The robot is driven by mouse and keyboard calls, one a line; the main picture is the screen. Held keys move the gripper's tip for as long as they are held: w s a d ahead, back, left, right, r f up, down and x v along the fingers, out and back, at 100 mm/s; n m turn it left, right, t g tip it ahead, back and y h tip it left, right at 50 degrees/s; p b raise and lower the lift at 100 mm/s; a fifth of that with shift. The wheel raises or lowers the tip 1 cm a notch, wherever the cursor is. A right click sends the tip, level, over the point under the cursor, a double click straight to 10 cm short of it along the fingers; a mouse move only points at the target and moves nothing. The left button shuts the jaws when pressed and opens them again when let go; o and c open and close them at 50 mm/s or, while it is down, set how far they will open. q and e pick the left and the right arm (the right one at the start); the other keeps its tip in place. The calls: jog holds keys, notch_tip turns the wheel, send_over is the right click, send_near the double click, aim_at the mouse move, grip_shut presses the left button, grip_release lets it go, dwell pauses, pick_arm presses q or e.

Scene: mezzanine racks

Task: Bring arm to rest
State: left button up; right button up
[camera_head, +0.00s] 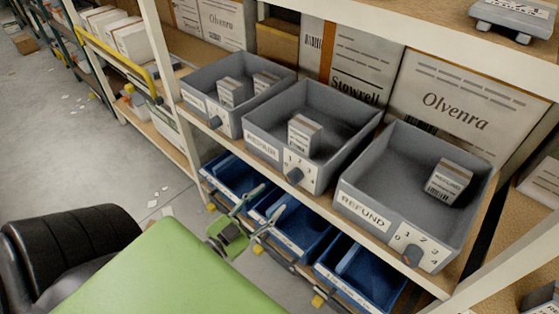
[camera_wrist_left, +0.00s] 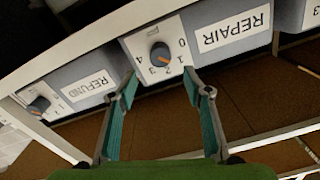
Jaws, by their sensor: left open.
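My left gripper (camera_head: 272,198) is open and empty, in front of the lower shelf's blue bins and below the grey bins. In the left wrist view its two teal fingers (camera_wrist_left: 160,88) are spread below the REPAIR bin's dial (camera_wrist_left: 160,54), with nothing between them. The grey REPAIR bin (camera_head: 262,143) stands in the middle of the shelf with a small carton (camera_head: 304,134) inside. The REFUND bin (camera_head: 362,212), on the right, holds a carton (camera_head: 449,181). The left grey bin (camera_head: 207,106) holds two cartons. My right gripper is not in view.
Blue bins (camera_head: 303,241) sit on the shelf under the grey ones, close to my left gripper. A white rack post (camera_head: 170,85) stands left of the bins. Large cartons (camera_head: 450,105) line the back. Open floor (camera_head: 60,125) lies at left.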

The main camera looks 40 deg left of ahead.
pick_arm(q)
jog(key=shift+s+a, duration=0.1)
jog(key=shift+s, duration=0.9)
jog(key=s+d+f+n+g+y, duration=0.15)
jog(key=s+f+g, duration=0.25)
jog(key=f, duration=1.1)
jog(key=s+d+f+n+g, duration=0.15)
jog(key=s+f+g, duration=0.25)
jog(key=f, duration=1)
jog(key=s+d+f+g, duration=0.3)
jog(key=s+f+g, duration=0.1)
jog(key=s+f, duration=0.5)
jog(key=s+d+f+m+g, duration=0.1)
jog(key=s+d+f+g, duration=0.2)
jog(key=s+f, duration=0.6)
jog(key=s+g, duration=0.2)
jog(key=s, duration=0.3)
jog(key=shift+d, duration=0.4)
